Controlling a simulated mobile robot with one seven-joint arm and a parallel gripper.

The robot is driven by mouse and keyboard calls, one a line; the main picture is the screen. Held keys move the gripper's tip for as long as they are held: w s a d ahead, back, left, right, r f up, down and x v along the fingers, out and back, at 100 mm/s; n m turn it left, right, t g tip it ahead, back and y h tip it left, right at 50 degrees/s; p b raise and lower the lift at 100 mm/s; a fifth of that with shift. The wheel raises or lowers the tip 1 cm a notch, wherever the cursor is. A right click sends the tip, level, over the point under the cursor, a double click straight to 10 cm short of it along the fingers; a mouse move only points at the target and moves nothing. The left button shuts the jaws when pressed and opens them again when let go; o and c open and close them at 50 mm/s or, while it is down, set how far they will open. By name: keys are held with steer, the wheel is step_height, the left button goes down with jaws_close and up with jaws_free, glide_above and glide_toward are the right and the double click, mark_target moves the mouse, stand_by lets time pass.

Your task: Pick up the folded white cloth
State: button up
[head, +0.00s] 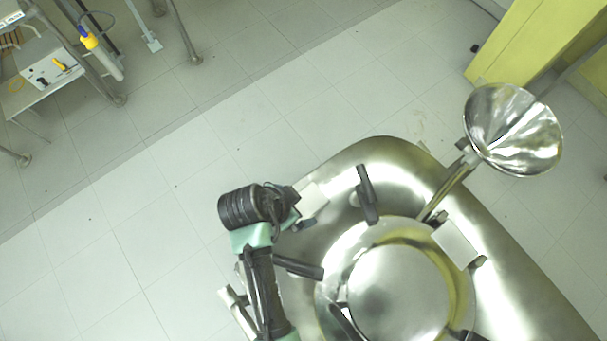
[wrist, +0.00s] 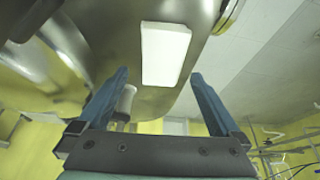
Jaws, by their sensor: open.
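A flat white rectangle that looks like the folded white cloth (head: 313,201) lies against the upper left of a shiny metal vessel, just right of my gripper (head: 295,208), which partly covers it. In the wrist view the cloth (wrist: 164,52) rests against the curved metal, ahead of and between the spread fingers of my gripper (wrist: 160,77). The gripper is open and empty. A gap seems to remain between fingertips and cloth, though its depth is hard to judge. A second white rectangle (head: 457,244) lies on the vessel beside its round lid.
The metal vessel (head: 510,290) has a round lid (head: 400,295), dark clamps or handles (head: 367,193) and a metal funnel (head: 513,130). A pale handle (wrist: 125,102) shows near the left finger.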

mark_target(303, 206)
steer(key=shift+p+x, duration=0.45)
steer(key=shift+x, duration=2.25)
steer(key=shift+w+a, duration=0.1)
steer(key=shift+a, duration=0.05)
steer(key=c, duration=1.1)
steer(key=shift+c, duration=0.2)
step_height(303, 206, up, 10)
